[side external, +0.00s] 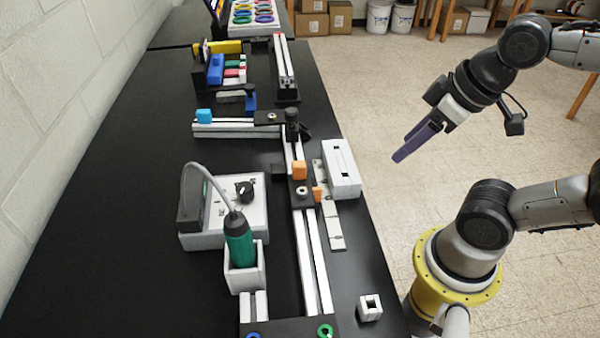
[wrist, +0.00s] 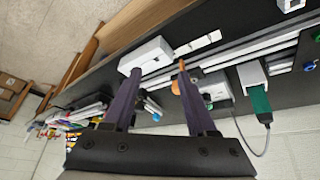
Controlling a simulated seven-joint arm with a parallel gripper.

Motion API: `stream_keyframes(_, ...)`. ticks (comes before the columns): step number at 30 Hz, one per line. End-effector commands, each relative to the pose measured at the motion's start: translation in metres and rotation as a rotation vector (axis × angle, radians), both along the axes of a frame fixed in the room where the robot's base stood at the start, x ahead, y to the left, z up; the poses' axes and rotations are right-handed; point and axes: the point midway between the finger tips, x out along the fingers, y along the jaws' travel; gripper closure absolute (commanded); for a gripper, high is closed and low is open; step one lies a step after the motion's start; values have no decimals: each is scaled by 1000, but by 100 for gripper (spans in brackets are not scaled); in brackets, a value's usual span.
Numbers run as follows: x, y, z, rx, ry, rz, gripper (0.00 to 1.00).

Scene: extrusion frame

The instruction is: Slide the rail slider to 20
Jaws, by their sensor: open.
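The rail slider is a black carriage (side external: 301,196) with an orange block (side external: 299,170) on top. It sits partway along the long pale rail (side external: 312,255), with a small orange pointer (side external: 318,194) at its right side. A pale scale strip (side external: 333,222) lies beside the rail; its numbers are too small to read. My gripper (side external: 402,154) has purple fingers and is open and empty in the air, right of the rail and apart from the slider. In the wrist view my gripper (wrist: 160,68) shows its two fingers spread, with the orange block (wrist: 175,87) partly hidden behind one finger.
A white box (side external: 341,168) stands right of the slider by the scale. A green-handled tool (side external: 238,240) stands in a holder left of the rail, with a grey cable arching over. A blue block (side external: 204,116) sits on a cross rail. A small white cube (side external: 370,307) is near the front.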

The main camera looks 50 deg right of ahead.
Motion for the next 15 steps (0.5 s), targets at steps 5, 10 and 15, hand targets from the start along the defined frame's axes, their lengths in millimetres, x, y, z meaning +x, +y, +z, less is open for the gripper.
stream_keyframes(5,20,3,37,-73,48,169,43)
stream_keyframes(10,52,10,61,-122,134,331,43)
stream_keyframes(15,98,25,73,-154,239,498,43)
